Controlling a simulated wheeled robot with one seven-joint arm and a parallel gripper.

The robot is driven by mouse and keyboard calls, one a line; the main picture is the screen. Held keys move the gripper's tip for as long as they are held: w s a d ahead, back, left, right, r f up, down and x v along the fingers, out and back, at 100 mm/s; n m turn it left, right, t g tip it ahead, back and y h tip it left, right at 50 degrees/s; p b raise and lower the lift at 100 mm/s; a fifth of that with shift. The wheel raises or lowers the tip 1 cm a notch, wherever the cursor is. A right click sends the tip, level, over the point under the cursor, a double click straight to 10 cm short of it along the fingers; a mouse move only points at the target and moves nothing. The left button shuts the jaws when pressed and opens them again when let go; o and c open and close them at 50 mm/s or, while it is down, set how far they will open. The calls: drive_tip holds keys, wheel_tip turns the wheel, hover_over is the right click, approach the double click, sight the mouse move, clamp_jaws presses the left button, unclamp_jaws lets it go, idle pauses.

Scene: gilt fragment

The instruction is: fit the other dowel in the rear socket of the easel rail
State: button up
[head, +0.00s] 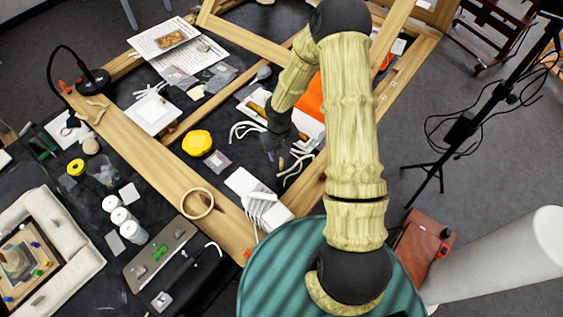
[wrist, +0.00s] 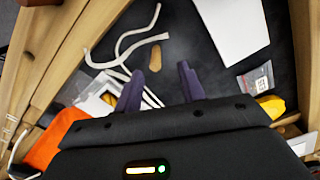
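A short light-brown wooden peg, which looks like the dowel (wrist: 155,57), lies on the dark surface in the wrist view, beyond my fingertips and roughly between their lines. My gripper (wrist: 160,80) has its two purple fingers apart with nothing between them. In the head view my gripper (head: 273,154) hangs low over the dark surface, and the small dowel (head: 282,162) shows beside it. Large wooden beams (head: 160,166) form a frame around the area; I cannot tell which is the easel rail, and no socket can be made out.
White cords (wrist: 112,52) lie beside the dowel, and a white sheet (wrist: 232,28) is near. A yellow lump (head: 197,143), a clear packet (head: 217,161) and a white tray (head: 246,112) are around my gripper. An orange object (head: 309,98) is partly hidden behind my arm.

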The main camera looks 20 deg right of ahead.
sight(282, 160)
drive_tip(key=shift+f, duration=0.15)
drive_tip(key=shift+d+f+p, duration=0.15)
drive_tip(key=shift+f+p, duration=0.35)
drive_tip(key=shift+f, duration=0.15)
drive_tip(key=shift+d+f+p, duration=0.2)
drive_tip(key=shift+f+p, duration=0.35)
drive_tip(key=shift+f, duration=1.4)
drive_tip(key=shift+c, duration=0.4)
clamp_jaws()
